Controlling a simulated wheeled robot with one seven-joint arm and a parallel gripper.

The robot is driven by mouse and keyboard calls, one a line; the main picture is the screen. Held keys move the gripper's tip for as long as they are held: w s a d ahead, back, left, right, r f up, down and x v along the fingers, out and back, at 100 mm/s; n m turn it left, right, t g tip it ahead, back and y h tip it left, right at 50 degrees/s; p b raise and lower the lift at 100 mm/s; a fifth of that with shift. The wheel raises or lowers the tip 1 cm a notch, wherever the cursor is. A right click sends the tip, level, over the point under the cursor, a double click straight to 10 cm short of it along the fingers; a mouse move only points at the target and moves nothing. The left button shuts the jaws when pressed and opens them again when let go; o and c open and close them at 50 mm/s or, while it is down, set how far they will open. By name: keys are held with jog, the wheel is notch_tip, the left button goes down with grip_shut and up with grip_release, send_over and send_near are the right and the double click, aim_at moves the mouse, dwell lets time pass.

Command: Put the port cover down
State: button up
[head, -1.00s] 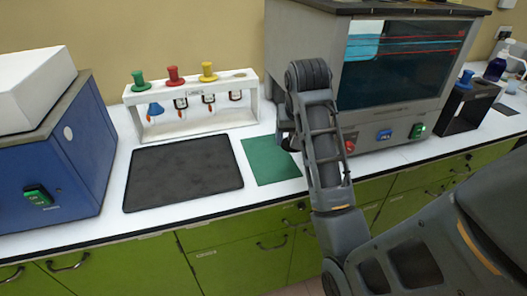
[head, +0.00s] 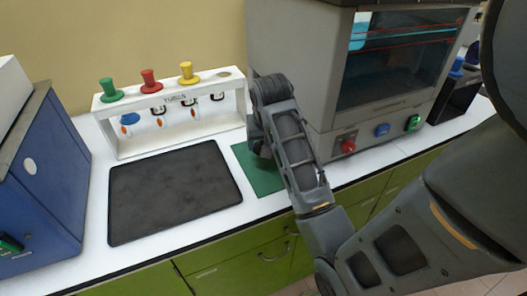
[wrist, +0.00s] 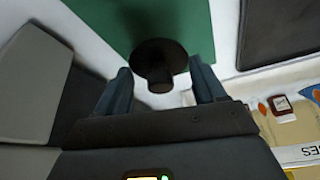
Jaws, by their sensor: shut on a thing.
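The port cover (wrist: 158,58) is a dark round disc with a short knob, seen in the wrist view. My gripper (wrist: 162,82) has its two blue-grey fingers on either side of the knob and is shut on it. The disc is over the green mat (wrist: 120,20), near its edge; I cannot tell whether it touches the mat. In the head view, the green mat (head: 258,172) is partly covered by my arm, and the cover and fingertips are hidden behind my wrist.
A black mat (head: 172,192) lies left of the green one. Behind it a white rack (head: 118,142) holds tubes with green, red and yellow caps. A grey machine (head: 300,60) with a dark window stands close on the right. A blue machine (head: 50,190) is at far left.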

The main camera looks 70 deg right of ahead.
jog(key=shift+f, duration=1.95)
jog(key=o, duration=1.1)
jog(key=shift+f, duration=0.15)
jog(key=shift+o, duration=0.2)
